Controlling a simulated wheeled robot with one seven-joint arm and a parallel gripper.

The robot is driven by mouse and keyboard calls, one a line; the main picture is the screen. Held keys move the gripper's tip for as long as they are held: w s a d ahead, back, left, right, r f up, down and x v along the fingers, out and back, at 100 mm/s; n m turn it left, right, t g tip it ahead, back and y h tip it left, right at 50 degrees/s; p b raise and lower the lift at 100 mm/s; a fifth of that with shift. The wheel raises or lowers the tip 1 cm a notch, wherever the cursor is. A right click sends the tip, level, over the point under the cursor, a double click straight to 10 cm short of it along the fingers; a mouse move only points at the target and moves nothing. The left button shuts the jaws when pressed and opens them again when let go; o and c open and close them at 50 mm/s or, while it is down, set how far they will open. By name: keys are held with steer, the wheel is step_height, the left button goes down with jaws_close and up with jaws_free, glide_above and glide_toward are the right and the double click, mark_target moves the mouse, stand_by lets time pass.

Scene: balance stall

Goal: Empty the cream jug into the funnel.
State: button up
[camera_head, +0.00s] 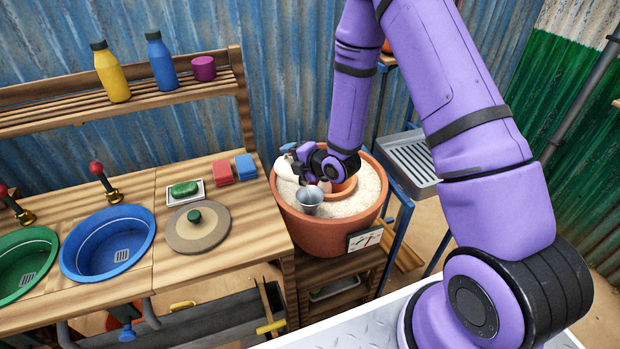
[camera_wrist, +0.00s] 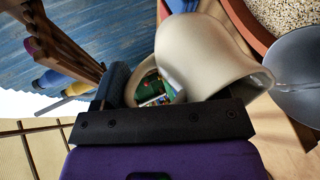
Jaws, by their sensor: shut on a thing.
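The cream jug (camera_head: 284,170) is partly hidden behind my gripper (camera_head: 301,172) in the head view. In the wrist view the jug (camera_wrist: 195,50) is large and tilted, with its mouth toward the grey funnel (camera_wrist: 300,75). A thin pale, glassy streak lies between its lip and the funnel; I cannot tell how much liquid is inside. My gripper is shut on the jug at its handle side. In the head view the funnel (camera_head: 310,198) stands just below and right of the jug, above the pale grains of a terracotta pot (camera_head: 322,232).
A dial plate (camera_head: 364,238) is on the pot's front. A wooden counter with a blue basin (camera_head: 108,243), a round lid (camera_head: 198,230) and a soap dish (camera_head: 186,192) lies left. A metal tray (camera_head: 412,160) stands right. A bottle shelf (camera_head: 120,95) is behind the counter.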

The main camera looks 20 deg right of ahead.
steer(key=shift+s+d+r+t+y, duration=0.3)
steer(key=shift+s+r+t+y, duration=0.25)
steer(key=shift+t, duration=0.45)
stand_by(0.6)
steer(key=shift+s+f, duration=0.1)
steer(key=shift+s+d+r+t+y, duration=0.1)
steer(key=shift+s+d+t+y, duration=0.15)
steer(key=shift+s+t+y, duration=0.25)
steer(key=shift+s+d+r+t+y, duration=0.15)
steer(key=shift+s+d+t, duration=0.1)
steer(key=shift+t, duration=0.35)
steer(key=shift+s+r+t, duration=0.1)
steer(key=shift+t, duration=0.2)
